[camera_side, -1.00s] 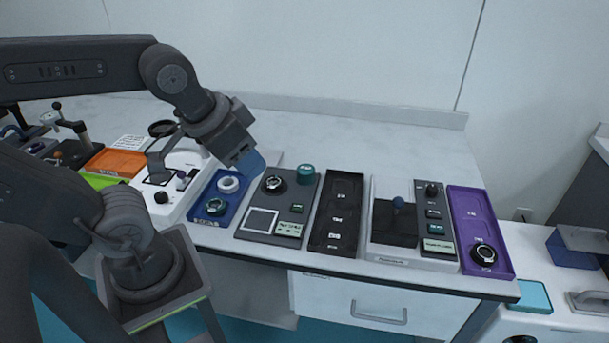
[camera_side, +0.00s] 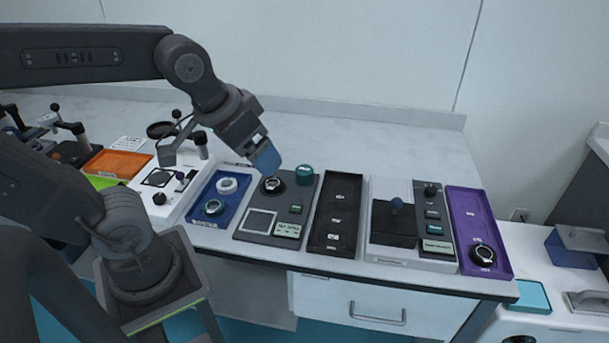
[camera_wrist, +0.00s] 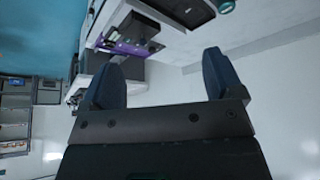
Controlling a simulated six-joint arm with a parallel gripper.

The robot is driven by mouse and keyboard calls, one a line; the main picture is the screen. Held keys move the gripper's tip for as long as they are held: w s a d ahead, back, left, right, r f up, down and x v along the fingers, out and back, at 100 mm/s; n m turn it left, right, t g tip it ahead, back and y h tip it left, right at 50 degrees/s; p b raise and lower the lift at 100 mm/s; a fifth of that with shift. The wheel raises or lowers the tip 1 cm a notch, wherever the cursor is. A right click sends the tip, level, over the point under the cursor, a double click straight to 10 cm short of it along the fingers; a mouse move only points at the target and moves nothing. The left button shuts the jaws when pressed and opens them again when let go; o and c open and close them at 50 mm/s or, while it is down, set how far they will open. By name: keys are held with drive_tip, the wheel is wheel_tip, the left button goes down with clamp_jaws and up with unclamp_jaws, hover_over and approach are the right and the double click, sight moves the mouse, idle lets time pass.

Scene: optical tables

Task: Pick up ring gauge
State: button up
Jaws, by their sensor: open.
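Several ring-shaped pieces are in the side view, and I cannot tell which is the ring gauge. A white ring (camera_side: 227,185) and a teal-and-dark ring (camera_side: 214,207) lie in the blue tray (camera_side: 193,215). A black ring with a pale centre (camera_side: 272,185) sits on the grey panel (camera_side: 247,238). Another black ring (camera_side: 483,254) lies in the purple tray (camera_side: 468,212). My gripper (camera_side: 266,160), with blue fingertips, hangs tilted down in front of the grey panel's back part. In the wrist view its fingers (camera_wrist: 162,80) are apart with nothing between them.
A teal round piece (camera_side: 304,174) stands at the panel's back corner. A black slotted tray (camera_side: 334,220) and a box with a joystick (camera_side: 394,225) stand to the right. An orange tray (camera_side: 118,163) is at left. The rear of the table is clear.

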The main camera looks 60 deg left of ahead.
drive_tip(key=w+a+f+n+g+y, duration=0.1)
drive_tip(key=w+a+n, duration=0.2)
drive_tip(key=w, duration=0.3)
drive_tip(key=w+a+n+g, duration=0.1)
drive_tip(key=w+a+n, duration=0.2)
drive_tip(key=w, duration=0.2)
drive_tip(key=n+g, duration=0.3)
drive_tip(key=n, duration=0.6)
hover_over(305, 169)
drive_tip(key=d, duration=0.1)
wheel_tip(305, 169, down, 14)
drive_tip(key=r, duration=0.1)
drive_tip(key=f, duration=0.5)
drive_tip(key=a+f, duration=0.1)
drive_tip(key=f, duration=0.2)
drive_tip(key=shift+f, duration=0.2)
drive_tip(key=shift+a+f, duration=0.15)
drive_tip(key=shift+f, duration=2.8)
drive_tip(key=c, duration=1.1)
drive_tip(key=shift+r, duration=0.15)
drive_tip(key=shift+c, duration=0.2)
